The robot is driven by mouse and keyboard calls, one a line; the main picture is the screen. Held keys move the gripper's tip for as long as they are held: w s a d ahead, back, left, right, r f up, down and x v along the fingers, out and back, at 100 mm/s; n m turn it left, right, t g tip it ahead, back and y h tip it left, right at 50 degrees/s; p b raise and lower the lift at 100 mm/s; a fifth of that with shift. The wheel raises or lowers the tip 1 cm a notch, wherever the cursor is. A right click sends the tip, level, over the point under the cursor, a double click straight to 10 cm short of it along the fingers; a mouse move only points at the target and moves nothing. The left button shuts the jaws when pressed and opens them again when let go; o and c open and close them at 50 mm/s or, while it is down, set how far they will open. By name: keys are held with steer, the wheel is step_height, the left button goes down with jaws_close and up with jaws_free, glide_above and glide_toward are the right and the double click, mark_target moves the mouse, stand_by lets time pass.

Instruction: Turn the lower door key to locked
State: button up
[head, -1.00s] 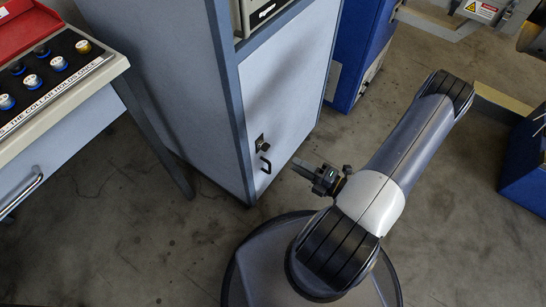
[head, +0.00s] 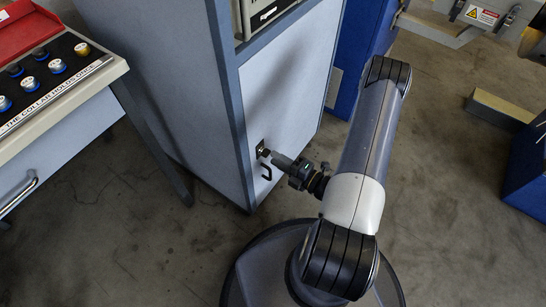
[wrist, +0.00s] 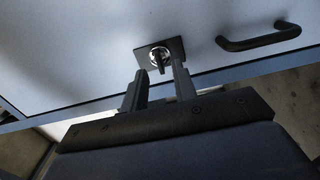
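The lower door (head: 285,90) is a pale panel in a blue-grey cabinet, and it looks closed. Its key (wrist: 157,58) sits in a round lock on a dark square plate (wrist: 172,47). In the head view the lock plate (head: 261,147) is partly hidden by my gripper. My gripper (wrist: 158,78) is open, with its two fingers apart just in front of the lock. The right finger overlaps the plate's lower edge in the wrist view; the left finger is lower and to the left. I cannot tell whether either finger touches the key. My gripper tip also shows in the head view (head: 274,157).
A black door handle (wrist: 258,37) sticks out to the right of the lock in the wrist view. A bench (head: 110,75) with several capped pieces stands at the left. A blue cabinet (head: 350,60) stands behind. Bare floor surrounds my base.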

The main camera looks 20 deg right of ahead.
mark_target(266, 153)
steer(key=shift+x, duration=1.2)
jaws_close()
